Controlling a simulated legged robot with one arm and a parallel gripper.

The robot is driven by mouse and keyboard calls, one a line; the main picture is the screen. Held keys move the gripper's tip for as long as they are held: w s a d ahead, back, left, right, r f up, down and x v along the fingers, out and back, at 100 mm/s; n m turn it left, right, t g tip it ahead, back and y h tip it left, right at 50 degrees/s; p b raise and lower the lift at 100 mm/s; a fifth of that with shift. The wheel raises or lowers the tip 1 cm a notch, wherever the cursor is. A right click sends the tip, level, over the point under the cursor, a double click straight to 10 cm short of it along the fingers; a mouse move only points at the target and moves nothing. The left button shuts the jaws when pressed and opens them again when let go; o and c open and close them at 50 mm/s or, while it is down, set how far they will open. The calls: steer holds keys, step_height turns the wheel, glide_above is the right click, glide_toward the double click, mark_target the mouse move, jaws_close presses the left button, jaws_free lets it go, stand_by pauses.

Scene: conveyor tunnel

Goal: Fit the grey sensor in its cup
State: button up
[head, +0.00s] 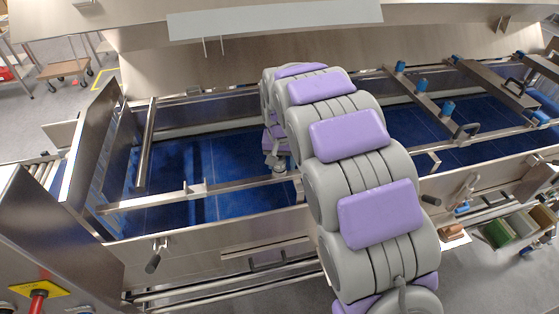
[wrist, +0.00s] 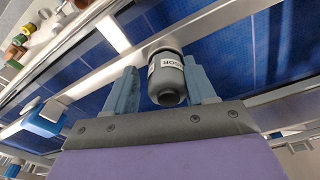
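The grey sensor (wrist: 166,78) is a short cylinder with a white label band, in the wrist view between the two blue fingers of my gripper (wrist: 160,90). The gripper is open around it. A gap shows between the left finger and the sensor, while the right finger is beside or against it. The sensor's far end meets a pale round part at the metal rail (wrist: 232,17); I cannot tell if this is the cup. In the head view my arm hides the sensor and most of the gripper.
A blue belt (head: 190,165) lies between steel walls, crossed by a metal rail (head: 240,187). Blue knobs (head: 447,108) stand on the bars at right. A red button (head: 38,296) is at lower left.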

steer(key=shift+s+d+r, duration=0.2)
steer(key=shift+s+r, duration=0.05)
steer(key=shift+r, duration=0.25)
steer(key=r, duration=0.3)
steer(key=a+r+b, duration=0.1)
steer(key=r, duration=0.3)
steer(key=a+r, duration=0.1)
steer(key=r, duration=0.2)
steer(key=shift+s+a+r, duration=0.15)
steer(key=shift+s+r, duration=0.15)
steer(key=shift+s, duration=0.05)
steer(key=shift+s+d+r, duration=0.15)
steer(key=shift+r, duration=1.25)
steer(key=shift+s+d+r, duration=0.1)
steer(key=shift+s+r, duration=0.05)
steer(key=shift+r, duration=1.2)
